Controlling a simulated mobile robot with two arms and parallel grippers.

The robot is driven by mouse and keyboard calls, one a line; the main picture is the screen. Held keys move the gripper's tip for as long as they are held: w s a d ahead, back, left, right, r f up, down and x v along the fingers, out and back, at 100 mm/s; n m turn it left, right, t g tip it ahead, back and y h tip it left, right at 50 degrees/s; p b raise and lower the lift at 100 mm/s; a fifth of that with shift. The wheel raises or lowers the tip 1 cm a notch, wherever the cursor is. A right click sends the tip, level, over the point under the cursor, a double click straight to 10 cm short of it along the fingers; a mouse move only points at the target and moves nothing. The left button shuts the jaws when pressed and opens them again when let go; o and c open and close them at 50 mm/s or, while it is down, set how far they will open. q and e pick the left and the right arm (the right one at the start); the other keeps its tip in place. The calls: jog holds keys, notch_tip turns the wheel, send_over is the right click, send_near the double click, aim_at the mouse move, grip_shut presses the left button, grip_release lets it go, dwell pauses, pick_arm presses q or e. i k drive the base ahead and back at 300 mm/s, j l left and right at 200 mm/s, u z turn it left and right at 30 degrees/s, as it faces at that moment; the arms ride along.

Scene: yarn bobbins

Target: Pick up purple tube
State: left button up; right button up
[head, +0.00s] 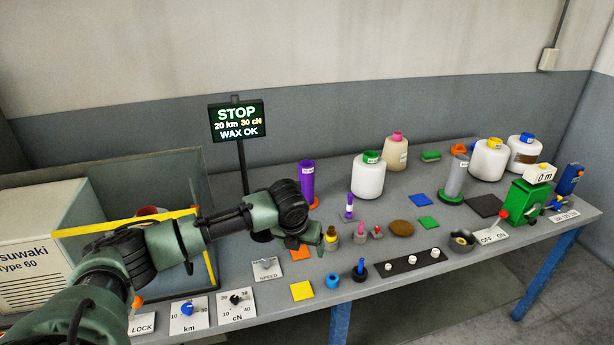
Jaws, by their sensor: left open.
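A tall purple tube (307,182) with a white label stands upright towards the back of the table, left of the white bobbins, by an orange disc. A smaller purple item (349,207) with a white band stands upright to its right and nearer. My left arm comes in from the left, and its gripper (314,235) is open in front of the tall purple tube in the picture, apparently holding nothing. The wrist lies just below the tube in the picture; I cannot tell the gap in depth. My right gripper is not in view.
Yarn bobbins (369,176) stand at the back. A grey tube (455,178) stands on a green base. Small knobs and pots (360,232) sit right of my gripper. A sign on a post (238,122) rises behind my arm. Control plates (189,315) line the front edge.

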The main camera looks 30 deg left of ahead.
aim_at(307, 183)
jog(key=i+j, duration=1.05)
jog(key=i, duration=0.1)
